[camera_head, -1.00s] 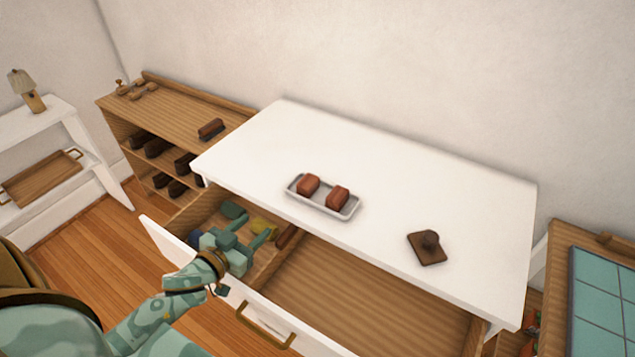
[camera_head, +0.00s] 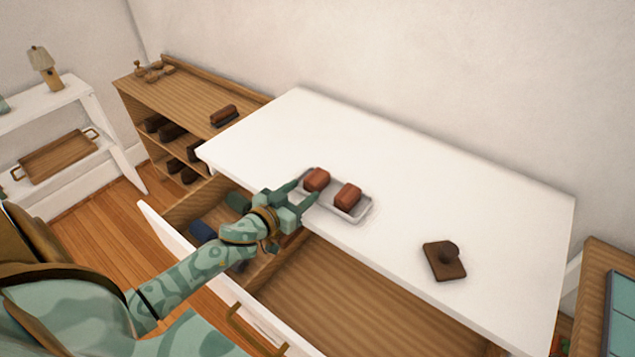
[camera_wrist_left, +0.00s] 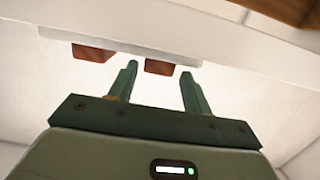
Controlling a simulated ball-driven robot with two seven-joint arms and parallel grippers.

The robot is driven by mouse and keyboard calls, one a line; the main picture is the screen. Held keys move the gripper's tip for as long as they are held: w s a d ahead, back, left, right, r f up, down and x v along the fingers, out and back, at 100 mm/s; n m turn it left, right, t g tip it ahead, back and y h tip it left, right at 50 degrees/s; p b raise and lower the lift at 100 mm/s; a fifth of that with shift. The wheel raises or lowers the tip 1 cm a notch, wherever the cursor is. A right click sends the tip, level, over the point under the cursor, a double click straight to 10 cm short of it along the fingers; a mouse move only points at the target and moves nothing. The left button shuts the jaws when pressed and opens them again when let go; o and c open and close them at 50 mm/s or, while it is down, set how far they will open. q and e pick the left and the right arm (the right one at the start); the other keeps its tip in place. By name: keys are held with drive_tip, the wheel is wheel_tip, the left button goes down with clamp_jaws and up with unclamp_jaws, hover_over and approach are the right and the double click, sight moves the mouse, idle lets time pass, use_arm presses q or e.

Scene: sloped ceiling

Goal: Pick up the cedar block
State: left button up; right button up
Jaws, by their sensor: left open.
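Two reddish-brown blocks lie in a pale tray (camera_head: 363,214) on the white table; I cannot tell by look which is the cedar block. The left block (camera_head: 317,179) is closest to my left gripper (camera_head: 306,191); the right block (camera_head: 347,195) is farther along the tray. My left gripper is open and empty, its fingers pointing at the left block from the tray's near side. In the left wrist view one block (camera_wrist_left: 158,67) shows beyond and between the fingertips (camera_wrist_left: 160,72), another (camera_wrist_left: 92,53) to the side. My right gripper is out of view.
An open drawer (camera_head: 325,290) sits below the table's front edge, under my left arm, with a dark blue item (camera_head: 203,231) and others in it. A brown block with a knob (camera_head: 444,260) lies at the table's right. The table's back (camera_head: 430,160) is clear.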

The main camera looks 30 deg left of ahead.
sight(317, 180)
use_arm(q)
drive_tip(key=w, duration=0.4)
drive_tip(key=w+f+b, duration=0.1)
drive_tip(key=w, duration=0.1)
drive_tip(key=shift+w+d+f, duration=0.1)
drive_tip(key=shift+w+d, duration=0.15)
drive_tip(key=shift+w, duration=0.15)
drive_tip(key=c, duration=0.7)
